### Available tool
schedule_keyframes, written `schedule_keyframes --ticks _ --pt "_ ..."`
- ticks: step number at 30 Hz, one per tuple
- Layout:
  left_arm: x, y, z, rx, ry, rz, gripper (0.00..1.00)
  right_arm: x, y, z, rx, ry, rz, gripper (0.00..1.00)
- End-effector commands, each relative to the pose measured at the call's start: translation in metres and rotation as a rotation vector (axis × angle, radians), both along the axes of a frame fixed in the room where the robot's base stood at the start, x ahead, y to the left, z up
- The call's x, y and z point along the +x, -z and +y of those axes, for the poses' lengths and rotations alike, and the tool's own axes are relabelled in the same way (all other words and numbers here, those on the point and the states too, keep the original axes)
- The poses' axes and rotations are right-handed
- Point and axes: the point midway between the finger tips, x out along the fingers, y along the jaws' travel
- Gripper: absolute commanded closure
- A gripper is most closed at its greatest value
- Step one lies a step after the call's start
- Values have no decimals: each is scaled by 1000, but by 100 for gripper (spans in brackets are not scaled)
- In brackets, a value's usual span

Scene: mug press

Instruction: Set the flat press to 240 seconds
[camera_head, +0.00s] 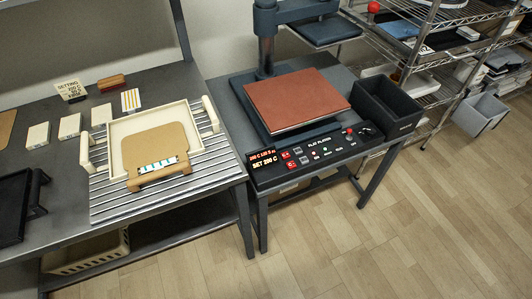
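The flat press (262,95) stands on the right-hand table, with a reddish-brown pad (296,98) on its lower plate. Its dark upper plate (326,31) is swung off to the back right, clear of the pad. The control panel (318,150) along its front is marked FLAT PLATEN and carries several small buttons. A small display (266,159) at its left end has two lit lines; the lower seems to read SET 200 C, and the upper is too small to read surely. Red buttons (286,154) sit beside the display. Neither of my grippers is in view.
On the left table, a cream tray (204,131) with a tan board (152,150) sits on a slatted rack (220,170). A sign card (71,90) and several pale blocks stand behind. A black open bin (388,108) stands right of the press. The wooden floor (350,250) in front is clear.

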Motion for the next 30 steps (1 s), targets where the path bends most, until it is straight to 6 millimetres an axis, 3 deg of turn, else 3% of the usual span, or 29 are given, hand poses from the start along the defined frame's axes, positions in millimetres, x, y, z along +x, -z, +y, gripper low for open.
schedule_keyframes --ticks 2,9,30 --pt "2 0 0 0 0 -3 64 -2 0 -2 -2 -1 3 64" --pt "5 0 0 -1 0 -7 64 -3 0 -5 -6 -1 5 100" --pt "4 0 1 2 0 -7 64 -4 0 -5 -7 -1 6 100"
